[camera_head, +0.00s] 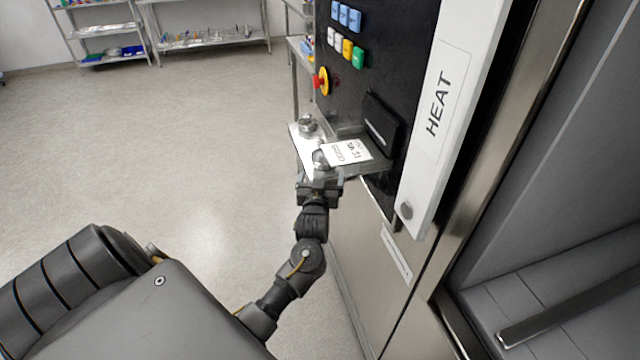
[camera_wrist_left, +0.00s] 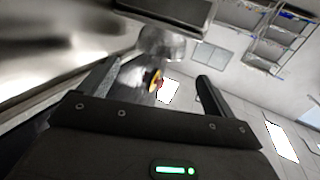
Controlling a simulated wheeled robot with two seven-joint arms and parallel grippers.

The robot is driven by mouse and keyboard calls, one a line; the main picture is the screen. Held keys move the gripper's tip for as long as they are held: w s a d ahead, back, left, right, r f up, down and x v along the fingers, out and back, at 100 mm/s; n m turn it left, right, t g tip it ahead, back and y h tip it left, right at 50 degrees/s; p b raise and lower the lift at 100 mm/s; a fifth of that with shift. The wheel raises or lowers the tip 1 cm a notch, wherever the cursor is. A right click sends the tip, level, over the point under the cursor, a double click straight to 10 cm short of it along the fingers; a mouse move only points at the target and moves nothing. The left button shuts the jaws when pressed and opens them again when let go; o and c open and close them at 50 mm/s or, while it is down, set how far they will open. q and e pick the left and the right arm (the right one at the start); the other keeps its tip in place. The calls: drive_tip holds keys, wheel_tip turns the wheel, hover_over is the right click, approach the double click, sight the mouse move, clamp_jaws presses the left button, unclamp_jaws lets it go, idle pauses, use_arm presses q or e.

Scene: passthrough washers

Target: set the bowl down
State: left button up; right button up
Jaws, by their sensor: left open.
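My left gripper (camera_head: 321,178) is at the small shelf (camera_head: 374,170) on the front of the dark machine panel. Its two fingers stand apart in the left wrist view (camera_wrist_left: 160,72), with nothing gripped between them. A shiny metal bowl (camera_wrist_left: 163,43) shows just beyond the fingertips in that view, apparently clear of them. In the head view a small shiny metal piece (camera_head: 320,157) sits right ahead of the gripper, likely this bowl, partly hidden by it. My right gripper is not in view.
A white label card (camera_head: 347,151) lies by the shelf. Another metal piece (camera_head: 307,124) is behind it. A red emergency button (camera_head: 321,81) and coloured buttons (camera_head: 346,45) are on the panel above. A HEAT door frame (camera_head: 440,100) stands right. Open floor (camera_head: 180,150) lies left.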

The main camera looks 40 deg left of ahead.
use_arm(q)
drive_tip(key=v, duration=0.3)
drive_tip(key=shift+s+d, duration=0.15)
drive_tip(key=shift+s, duration=0.05)
drive_tip(key=shift+r, duration=0.15)
